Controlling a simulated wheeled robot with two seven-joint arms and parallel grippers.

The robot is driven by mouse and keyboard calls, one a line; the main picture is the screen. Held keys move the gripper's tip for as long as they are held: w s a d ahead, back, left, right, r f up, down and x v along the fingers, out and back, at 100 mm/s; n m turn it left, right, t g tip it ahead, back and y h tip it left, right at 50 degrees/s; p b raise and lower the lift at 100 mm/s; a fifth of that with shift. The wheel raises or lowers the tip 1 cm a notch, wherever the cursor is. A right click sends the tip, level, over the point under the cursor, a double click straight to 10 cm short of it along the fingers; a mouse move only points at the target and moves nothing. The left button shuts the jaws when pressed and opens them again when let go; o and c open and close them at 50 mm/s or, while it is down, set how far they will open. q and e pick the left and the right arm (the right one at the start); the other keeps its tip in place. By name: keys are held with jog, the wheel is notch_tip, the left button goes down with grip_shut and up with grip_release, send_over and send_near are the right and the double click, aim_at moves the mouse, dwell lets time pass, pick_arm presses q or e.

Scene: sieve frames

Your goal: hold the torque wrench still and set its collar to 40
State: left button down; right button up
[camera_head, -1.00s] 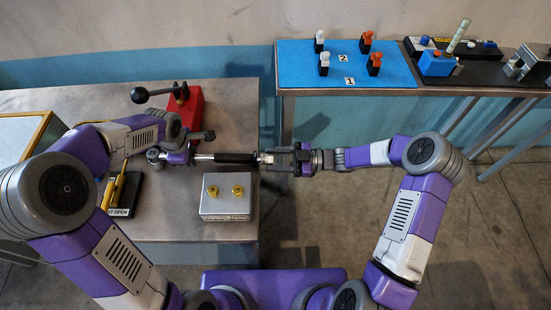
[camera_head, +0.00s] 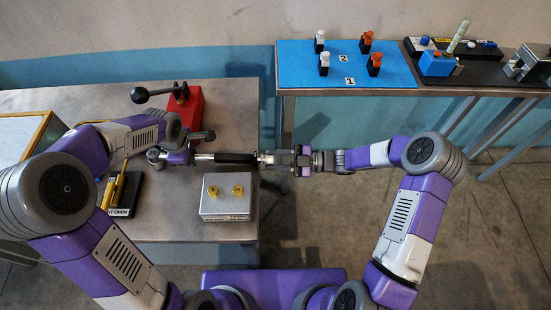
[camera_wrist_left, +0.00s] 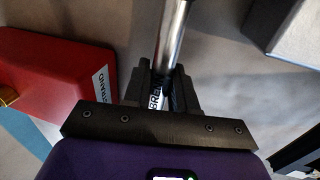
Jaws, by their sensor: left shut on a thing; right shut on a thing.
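The torque wrench lies level across the right part of the metal bench, with a bright shaft (camera_head: 205,157) and a black grip (camera_head: 236,158). My left gripper (camera_head: 191,157) is shut on the torque wrench's shaft near its left end; in the left wrist view the gripper (camera_wrist_left: 161,98) has the shaft (camera_wrist_left: 172,40) between its fingers. My right gripper (camera_head: 282,159) is shut around the wrench's right end, past the bench edge. The collar is mostly hidden by the right fingers. A silvery scale section (camera_head: 264,158) shows just left of them, too small to read.
A red block with a black-knobbed lever (camera_head: 190,106) stands behind the wrench. A grey box with two yellow knobs (camera_head: 225,205) sits in front. A yellow-handled device (camera_head: 117,192) is at left. A blue mat (camera_head: 345,66) with small pegs lies on the back-right table.

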jog(key=shift+n+t+y, duration=0.3)
jog(key=shift+n, duration=3.2)
jog(key=o, duration=1)
jog(key=shift+o, duration=0.2)
jog(key=shift+d, duration=0.15)
jog(key=s+d, duration=0.1)
jog(key=d, duration=1)
jog(key=shift+d+f, duration=0.35)
pick_arm(q)
jog(key=c, duration=0.8)
grip_release()
